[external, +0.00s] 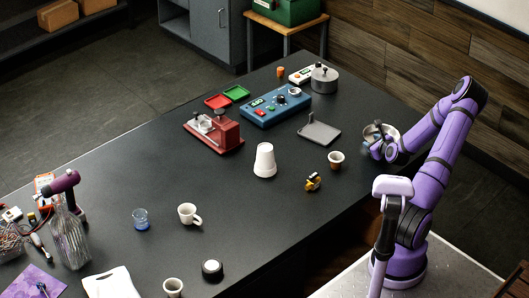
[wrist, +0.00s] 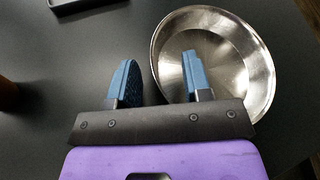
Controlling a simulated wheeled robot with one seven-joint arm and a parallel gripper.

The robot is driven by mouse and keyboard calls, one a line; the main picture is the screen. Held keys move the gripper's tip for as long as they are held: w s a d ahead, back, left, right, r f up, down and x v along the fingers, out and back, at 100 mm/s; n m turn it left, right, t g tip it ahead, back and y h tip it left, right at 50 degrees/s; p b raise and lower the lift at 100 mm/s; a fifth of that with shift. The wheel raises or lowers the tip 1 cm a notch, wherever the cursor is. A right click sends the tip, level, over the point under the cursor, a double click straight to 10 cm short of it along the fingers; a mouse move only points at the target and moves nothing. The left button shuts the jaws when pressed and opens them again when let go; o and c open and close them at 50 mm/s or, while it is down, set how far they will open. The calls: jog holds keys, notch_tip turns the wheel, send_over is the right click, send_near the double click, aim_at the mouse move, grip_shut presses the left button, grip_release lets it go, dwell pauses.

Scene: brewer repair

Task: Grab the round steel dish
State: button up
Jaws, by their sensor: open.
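The round steel dish (wrist: 235,57) is shiny and shallow. In the wrist view it fills the upper right and lies on the dark table. My gripper (wrist: 158,80) is open, with two blue-padded fingers apart. The right finger shows over the inside of the dish, and the left finger is outside its left rim, so the left rim lies between them. I cannot tell whether a finger touches the dish. In the external view the dish (external: 391,134) is partly hidden behind my gripper (external: 374,136) near the table's right edge.
Farther left are a white cup stack (external: 264,160), a yellow-black part (external: 313,182) and a blue control box (external: 275,106). A steel pot (external: 324,80) stands behind. The table's right edge is close.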

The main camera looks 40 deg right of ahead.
grip_shut()
